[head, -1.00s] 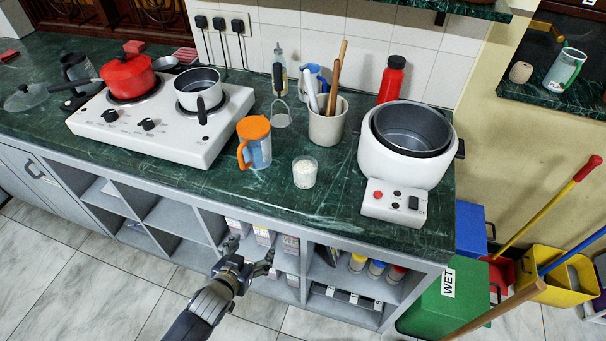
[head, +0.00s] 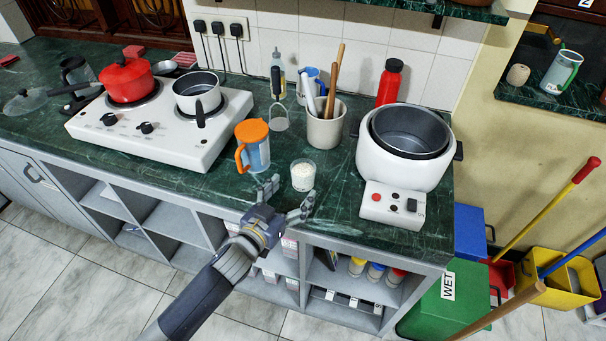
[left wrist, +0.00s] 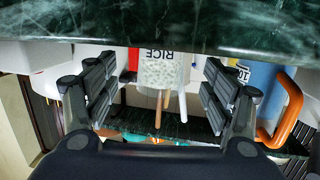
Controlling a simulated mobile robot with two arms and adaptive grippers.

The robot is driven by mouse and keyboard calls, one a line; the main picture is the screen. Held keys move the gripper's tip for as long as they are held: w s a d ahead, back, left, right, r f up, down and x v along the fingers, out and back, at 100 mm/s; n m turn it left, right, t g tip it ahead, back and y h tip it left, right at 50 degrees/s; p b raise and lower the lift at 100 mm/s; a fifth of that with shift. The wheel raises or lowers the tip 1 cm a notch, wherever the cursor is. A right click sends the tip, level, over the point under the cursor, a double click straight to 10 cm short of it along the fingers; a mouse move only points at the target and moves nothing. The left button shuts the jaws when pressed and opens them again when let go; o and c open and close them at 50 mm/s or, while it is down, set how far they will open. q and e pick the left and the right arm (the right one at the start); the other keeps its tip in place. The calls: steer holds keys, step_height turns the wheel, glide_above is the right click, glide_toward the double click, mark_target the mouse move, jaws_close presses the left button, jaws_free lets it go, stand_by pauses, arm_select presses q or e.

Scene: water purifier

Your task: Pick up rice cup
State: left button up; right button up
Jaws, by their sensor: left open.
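The rice cup (head: 303,176), a small clear cup of white grains, stands upright on the green marble counter (head: 335,205) near its front edge. My left gripper (head: 288,194) is open at the counter's front edge, just in front of the cup. In the upside-down left wrist view, the rice cup (left wrist: 163,72) with its RICE label appears between the spread fingers of the left gripper (left wrist: 160,82), with a gap on each side. I cannot tell whether the fingertips reach around it. My right gripper is not in view.
An orange-lidded jug (head: 254,146) stands close left of the cup. A utensil crock (head: 325,124) is behind it, and a white rice cooker (head: 404,150) is to the right. A stove (head: 160,120) with pots is farther left. Open shelves lie below the counter.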

mark_target(297, 184)
arm_select(q)
steer(key=x, duration=0.4)
steer(key=shift+w+d, duration=0.1)
steer(key=shift+w, duration=0.15)
steer(key=c, duration=1)
